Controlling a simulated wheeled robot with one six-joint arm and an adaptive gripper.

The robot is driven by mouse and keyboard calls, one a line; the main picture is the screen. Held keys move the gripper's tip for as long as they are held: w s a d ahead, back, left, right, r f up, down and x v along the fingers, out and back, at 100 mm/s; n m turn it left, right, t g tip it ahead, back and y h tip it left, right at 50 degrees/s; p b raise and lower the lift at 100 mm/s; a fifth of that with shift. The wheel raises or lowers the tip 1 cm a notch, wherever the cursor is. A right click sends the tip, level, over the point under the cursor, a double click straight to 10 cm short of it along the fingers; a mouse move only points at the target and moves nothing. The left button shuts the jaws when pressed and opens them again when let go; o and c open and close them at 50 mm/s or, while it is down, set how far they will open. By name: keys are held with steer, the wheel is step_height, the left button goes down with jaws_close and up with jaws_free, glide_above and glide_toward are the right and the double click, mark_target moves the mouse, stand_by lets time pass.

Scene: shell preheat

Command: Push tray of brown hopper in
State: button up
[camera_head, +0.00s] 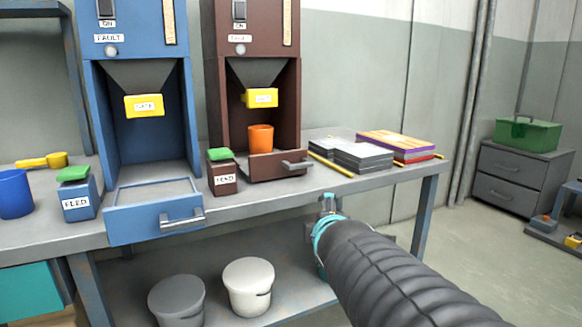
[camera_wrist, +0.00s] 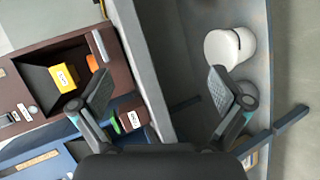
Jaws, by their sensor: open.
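The brown hopper (camera_head: 208,75) stands on the bench, right of the blue hopper, and shows at left in the wrist view (camera_wrist: 28,78). Its tray (camera_head: 262,168) sticks out a little at the front, with a grey handle (camera_head: 297,165). An orange cup (camera_head: 260,139) stands upright behind the tray front, under the yellow gate (camera_head: 260,98). My gripper (camera_head: 328,203) is in front of the bench edge, right of and below the tray, apart from it. In the wrist view my gripper (camera_wrist: 159,75) has its two fingers wide apart with nothing between them.
The blue hopper's tray (camera_head: 153,220) is far out. A brown feed box (camera_head: 223,179) with a green button stands left of the brown tray. Books (camera_head: 365,157) and a yellow rod (camera_head: 330,165) lie to its right. White (camera_head: 248,287) and grey (camera_head: 177,300) buckets stand below.

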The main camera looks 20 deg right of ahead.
steer(key=w+d+r+n+t, duration=0.3)
steer(key=w+d+r+n, duration=0.1)
steer(key=n, duration=0.3)
steer(key=n+t+y+b, duration=0.1)
steer(key=n+t+y, duration=0.35)
steer(key=n, duration=1.25)
glide_toward(294, 159)
steer(key=shift+g+y, duration=0.55)
steer(key=shift+g, duration=0.3)
steer(key=w, duration=0.3)
steer(key=w+r, duration=0.1)
steer(key=w, duration=0.2)
steer(key=shift+d+r, duration=0.2)
